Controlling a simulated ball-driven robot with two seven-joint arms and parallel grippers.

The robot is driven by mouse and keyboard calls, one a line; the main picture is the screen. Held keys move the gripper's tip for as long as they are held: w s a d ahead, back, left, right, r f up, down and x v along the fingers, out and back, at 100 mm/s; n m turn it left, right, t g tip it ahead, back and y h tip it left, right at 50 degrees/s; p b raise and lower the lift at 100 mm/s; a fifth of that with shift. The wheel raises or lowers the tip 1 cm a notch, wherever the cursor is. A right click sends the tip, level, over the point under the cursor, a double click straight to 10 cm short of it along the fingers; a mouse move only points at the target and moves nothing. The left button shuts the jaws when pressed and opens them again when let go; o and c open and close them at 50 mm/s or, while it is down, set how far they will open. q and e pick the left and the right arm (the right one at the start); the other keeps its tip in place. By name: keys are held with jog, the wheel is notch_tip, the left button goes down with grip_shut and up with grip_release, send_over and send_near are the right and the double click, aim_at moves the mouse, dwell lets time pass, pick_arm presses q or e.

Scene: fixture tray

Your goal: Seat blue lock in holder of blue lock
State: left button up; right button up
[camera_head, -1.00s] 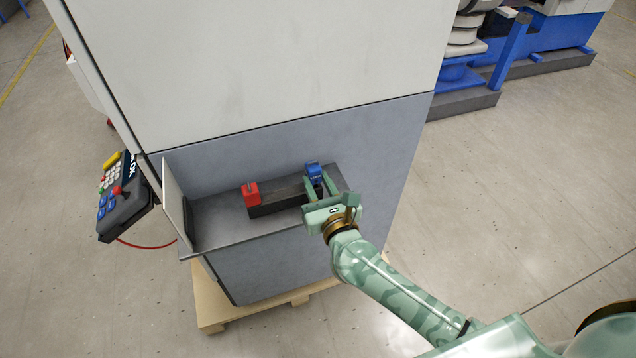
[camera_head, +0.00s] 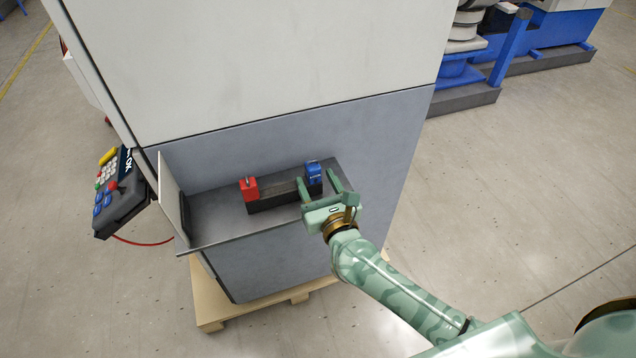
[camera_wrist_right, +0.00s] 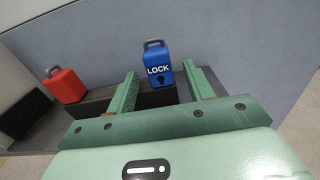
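The blue lock (camera_head: 313,169) stands upright on the right end of a dark fixture block (camera_head: 275,200), where its holder seems to be. The holder itself is hidden under the lock, so I cannot tell how deep it sits. In the right wrist view the lock (camera_wrist_right: 157,70) shows its LOCK lettering and keyhole facing me. My right gripper (camera_head: 316,177) is open, with one finger on each side of the lock and visible gaps to both. In the wrist view its fingers (camera_wrist_right: 159,71) also stand apart from the lock. My left gripper is not in view.
A red lock (camera_head: 249,189) stands on the left end of the block; it also shows in the wrist view (camera_wrist_right: 64,86). The block lies on a grey shelf (camera_head: 207,226) of a machine (camera_head: 290,130). An upright plate (camera_head: 172,195) borders the shelf's left side.

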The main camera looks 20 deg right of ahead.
jog(key=shift+s, duration=0.1)
jog(key=s+b, duration=0.1)
jog(key=s, duration=1.5)
jog(key=shift+d, duration=0.3)
